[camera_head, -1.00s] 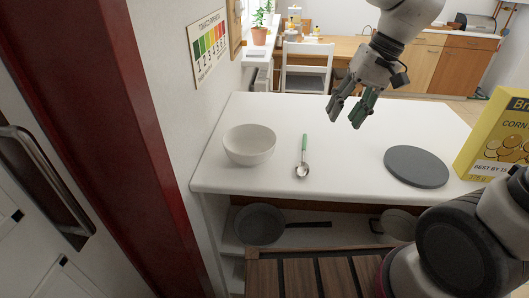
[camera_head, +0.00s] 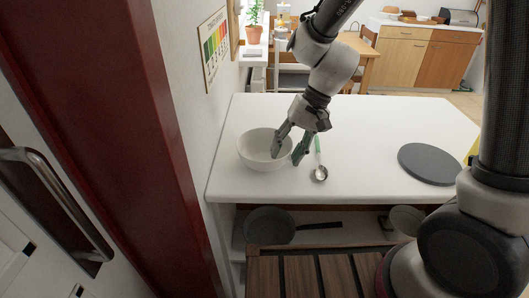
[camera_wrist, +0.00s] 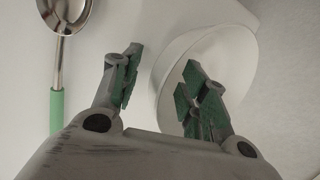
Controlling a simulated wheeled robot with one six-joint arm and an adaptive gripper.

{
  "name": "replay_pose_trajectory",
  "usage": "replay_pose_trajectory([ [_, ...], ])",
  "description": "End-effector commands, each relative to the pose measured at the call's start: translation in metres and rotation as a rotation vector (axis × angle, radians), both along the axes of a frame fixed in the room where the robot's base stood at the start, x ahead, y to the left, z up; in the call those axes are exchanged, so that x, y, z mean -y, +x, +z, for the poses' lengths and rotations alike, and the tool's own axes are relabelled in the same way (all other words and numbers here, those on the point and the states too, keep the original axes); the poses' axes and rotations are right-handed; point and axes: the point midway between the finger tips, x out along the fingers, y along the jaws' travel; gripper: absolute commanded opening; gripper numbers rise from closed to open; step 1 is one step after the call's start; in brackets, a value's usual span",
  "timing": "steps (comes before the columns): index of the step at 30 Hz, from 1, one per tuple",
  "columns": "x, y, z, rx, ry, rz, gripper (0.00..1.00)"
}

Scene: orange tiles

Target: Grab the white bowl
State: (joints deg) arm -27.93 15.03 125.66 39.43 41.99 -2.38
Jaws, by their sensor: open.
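The white bowl (camera_head: 255,151) stands upright and empty on the left part of the white counter (camera_head: 365,130). My gripper (camera_head: 287,157) is open and points down at the bowl's right side. In the wrist view the bowl (camera_wrist: 226,62) is at the upper right. There, one finger of my gripper (camera_wrist: 162,60) overlaps the bowl and the other is outside its rim, over the counter. The rim lies between the fingers in the picture. I cannot tell whether either finger touches the bowl or how far down they reach. Nothing is held.
A spoon with a green handle (camera_head: 319,173) lies just right of my gripper. A dark grey round plate (camera_head: 428,164) lies further right. A wall with a colour chart (camera_head: 213,47) borders the counter on the left. A pan (camera_head: 269,226) sits on the shelf below.

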Motion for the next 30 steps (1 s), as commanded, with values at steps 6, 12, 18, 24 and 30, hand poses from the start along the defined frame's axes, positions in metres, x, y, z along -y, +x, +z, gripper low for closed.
replay_pose_trajectory([
  [6,0.0,0.0,0.0,0.001,0.0,0.0,0.34],
  [12,0.0,0.0,0.0,0.001,0.0,0.0,0.0],
  [18,0.0,0.0,0.0,0.001,0.0,-0.001,0.0],
  [24,0.0,0.001,0.01,0.003,0.002,-0.001,0.0],
  [30,-0.001,0.001,0.051,0.006,0.004,-0.001,0.0],
])
